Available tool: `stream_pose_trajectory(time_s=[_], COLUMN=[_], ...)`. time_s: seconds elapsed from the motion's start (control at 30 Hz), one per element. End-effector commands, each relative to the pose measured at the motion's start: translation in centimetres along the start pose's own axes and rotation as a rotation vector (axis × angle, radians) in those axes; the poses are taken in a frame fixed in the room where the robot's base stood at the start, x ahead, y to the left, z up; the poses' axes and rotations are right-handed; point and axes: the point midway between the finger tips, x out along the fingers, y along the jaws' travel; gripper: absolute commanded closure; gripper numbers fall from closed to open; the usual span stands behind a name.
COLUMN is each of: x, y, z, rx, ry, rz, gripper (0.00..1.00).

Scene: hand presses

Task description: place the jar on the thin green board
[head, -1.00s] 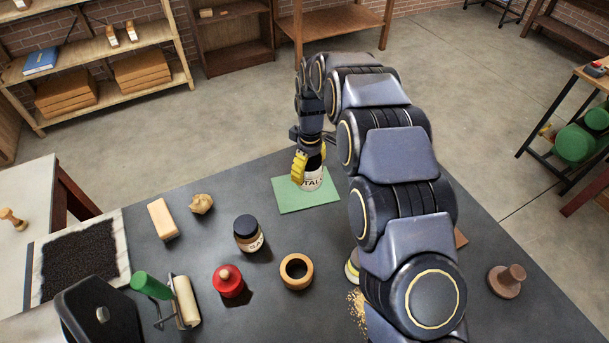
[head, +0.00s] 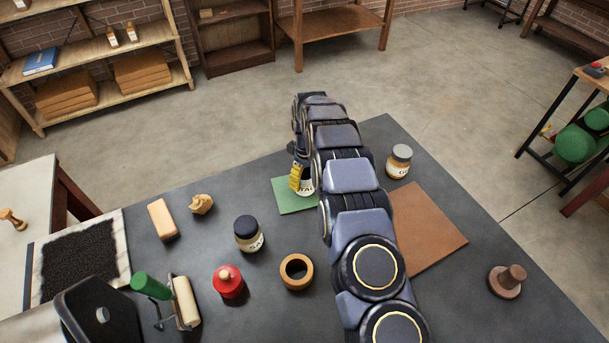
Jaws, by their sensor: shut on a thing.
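A pale labelled jar (head: 307,187) is in my gripper (head: 299,178), whose yellow fingers are shut on it. The jar looks upright over the far right part of the thin green board (head: 291,205). My arm and gripper hide much of the jar and the board's right side. I cannot tell whether the jar's base touches the board.
A dark-lidded jar (head: 248,235), a wooden ring (head: 296,271) and a red-topped object (head: 228,282) stand nearer. A grey-lidded jar (head: 399,161) stands right, beyond a brown board (head: 430,232). A tan block (head: 162,218) and a small lump (head: 201,204) lie left.

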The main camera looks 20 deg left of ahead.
Motion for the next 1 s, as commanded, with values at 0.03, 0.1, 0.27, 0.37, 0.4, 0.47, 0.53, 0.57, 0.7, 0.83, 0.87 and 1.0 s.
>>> stream_pose_trajectory(time_s=[0.03, 0.1, 0.27, 0.37, 0.4, 0.47, 0.53, 0.57, 0.7, 0.83, 0.87, 1.0], x=[-0.1, -0.1, 0.3, 0.2, 0.2, 0.2, 0.3, 0.3, 0.1, -0.6, -0.9, -3.0], y=[0.0, 0.0, 0.0, 0.0, 0.0, 0.0, 0.0, 0.0, 0.0, 0.0, 0.0, 0.0], z=[0.0, 0.0, 0.0, 0.0, 0.0, 0.0, 0.0, 0.0, 0.0, 0.0, 0.0, 0.1], rx=[0.0, 0.0, 0.001, 0.001, 0.001, 0.001, 0.001, 0.001, 0.001, 0.001, 0.001, 0.002], ry=[0.002, 0.001, 0.0, 0.0, 0.0, 0.0, -0.001, -0.001, -0.001, 0.0, 0.0, -0.001], rz=[0.001, 0.001, 0.0, -0.001, 0.0, -0.001, -0.001, -0.001, -0.001, -0.001, -0.001, -0.002], gripper=[0.68, 0.68, 0.68, 0.03, 0.03, 0.03, 0.03, 0.03, 0.03, 0.03, 0.03, 0.03])
